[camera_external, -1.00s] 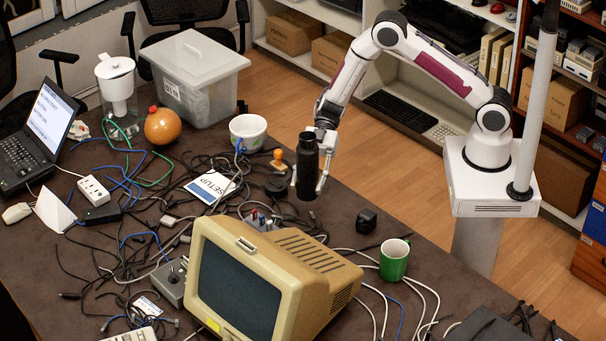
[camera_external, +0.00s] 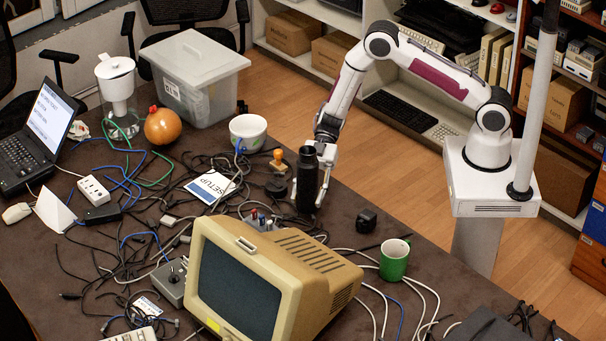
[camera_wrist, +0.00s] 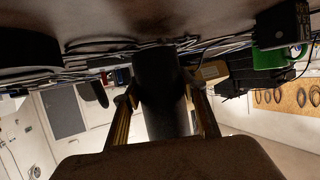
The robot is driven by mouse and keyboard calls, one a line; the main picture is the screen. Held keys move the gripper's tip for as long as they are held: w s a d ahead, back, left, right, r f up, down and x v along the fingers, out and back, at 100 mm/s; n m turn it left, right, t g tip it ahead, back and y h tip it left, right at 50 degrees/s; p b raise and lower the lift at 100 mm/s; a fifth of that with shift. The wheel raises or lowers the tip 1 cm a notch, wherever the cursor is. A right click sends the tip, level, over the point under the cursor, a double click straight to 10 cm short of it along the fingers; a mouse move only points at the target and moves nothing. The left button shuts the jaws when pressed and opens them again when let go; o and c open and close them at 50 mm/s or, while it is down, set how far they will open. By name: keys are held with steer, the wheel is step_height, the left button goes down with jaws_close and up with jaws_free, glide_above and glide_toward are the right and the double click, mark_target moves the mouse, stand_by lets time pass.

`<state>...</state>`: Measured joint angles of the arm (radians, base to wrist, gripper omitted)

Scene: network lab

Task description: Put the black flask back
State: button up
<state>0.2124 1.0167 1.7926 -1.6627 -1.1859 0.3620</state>
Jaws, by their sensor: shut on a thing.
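The black flask (camera_external: 307,180) stands upright in the external view, behind the beige monitor, at the table's (camera_external: 345,215) far edge. My gripper (camera_external: 307,194) is shut on it, with one finger on each side. In the wrist view the dark flask (camera_wrist: 163,95) fills the middle between the two fingers (camera_wrist: 163,110). The flask's base is at or just above the table top; I cannot tell whether it touches.
A beige monitor (camera_external: 262,280) stands in front of the flask. A small black block (camera_external: 366,221) and a green mug (camera_external: 394,260) are to the right. A wooden-handled stamp (camera_external: 278,160), a round black piece (camera_external: 277,187) and tangled cables (camera_external: 190,160) lie to the left.

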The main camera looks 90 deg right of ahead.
steer(key=shift+f, duration=1.05)
steer(key=shift+f, duration=0.15)
steer(key=o, duration=1.6)
steer(key=shift+o, duration=0.2)
steer(key=shift+d, duration=0.1)
steer(key=shift+v, duration=0.85)
steer(key=v, duration=1)
steer(key=shift+r, duration=0.25)
steer(key=shift+w, duration=0.1)
